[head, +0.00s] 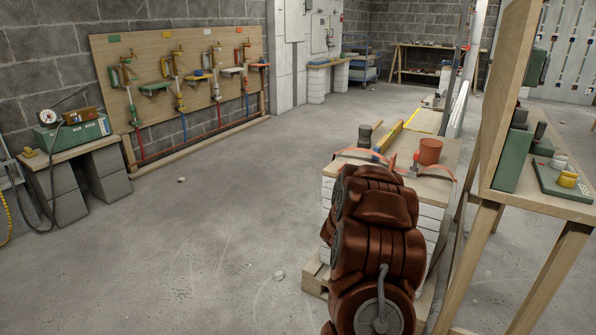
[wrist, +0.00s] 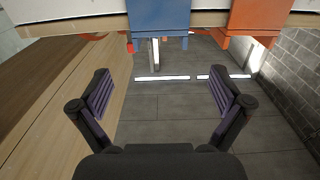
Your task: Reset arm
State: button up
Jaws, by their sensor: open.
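My gripper (wrist: 157,88) shows in the wrist view with its two dark, purple-ridged fingers spread wide apart. It is open, and nothing is between the fingers. In the head view, my red-brown arm stands folded in the lower middle, in front of a pallet-based bench (head: 440,185). The gripper itself cannot be made out in the head view.
The wrist view shows a blue block (wrist: 160,18) and an orange block (wrist: 258,18) beyond the fingers, and a wooden surface (wrist: 75,70) at left. In the head view, a wooden stand (head: 570,208) is close at right; open floor (head: 215,215) lies left.

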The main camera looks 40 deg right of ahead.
jog(key=w+a+r+n+t+y+p, duration=0.2)
jog(key=w+a+r+y+p, duration=0.25)
jog(key=a, duration=0.35)
jog(key=w+a+r+n+t+y+p, duration=0.25)
jog(key=w+a+r+p, duration=0.2)
jog(key=a, duration=0.35)
jog(key=s+a+r+n+g+y+p, duration=0.15)
jog(key=a+r+y+p, duration=0.3)
jog(key=a, duration=0.65)
jog(key=a+r+n+y+p, duration=0.25)
jog(key=a+r+p, duration=0.2)
jog(key=a, duration=0.65)
jog(key=s+a+r+n+g+y+p, duration=0.2)
jog(key=s+a+r+p, duration=0.2)
jog(key=s+a, duration=0.35)
jog(key=s+a+r+n+g+y+p, duration=0.1)
jog(key=s+a+r+g+y+p, duration=0.2)
jog(key=s+a, duration=0.45)
jog(key=s+a+r+n+g+h+p, duration=0.1)
jog(key=s+r+g+p, duration=0.2)
jog(key=s, duration=0.8)
jog(key=s+a+r+n+g+h+p, duration=0.1)
jog(key=s+a+r+g+p, duration=0.1)
jog(key=s+r+p, duration=0.4)
jog(key=s+r+g, duration=0.1)
jog(key=s, duration=0.4)
jog(key=shift+s+a+r, duration=0.2)
jog(key=shift+s+r, duration=0.15)
jog(key=shift+r, duration=0.05)
